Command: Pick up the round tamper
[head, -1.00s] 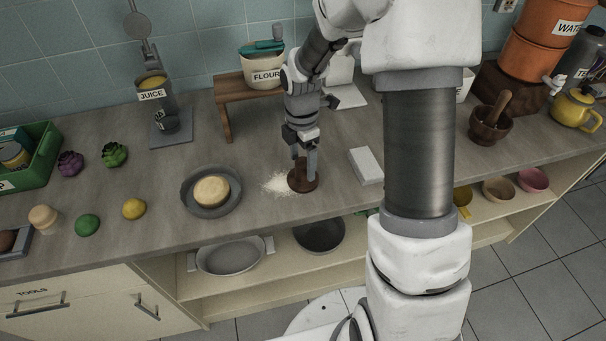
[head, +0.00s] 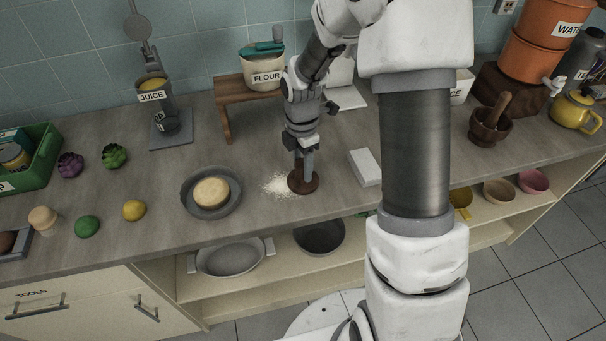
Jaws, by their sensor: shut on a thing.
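The round tamper (head: 303,182) is a dark brown wooden disc with an upright handle. It stands on the counter just right of a patch of white powder (head: 279,185). My gripper (head: 304,165) points straight down from above and is shut on the tamper's handle. The fingers hide most of the handle. The disc appears to rest on the counter; I see no clear gap beneath it.
A grey plate (head: 187,197) with a round pale cake (head: 211,191) lies left of the powder. A white block (head: 365,167) lies to the right. A wooden stand (head: 226,122) with a flour pot (head: 263,74) is behind. The counter's front edge is close.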

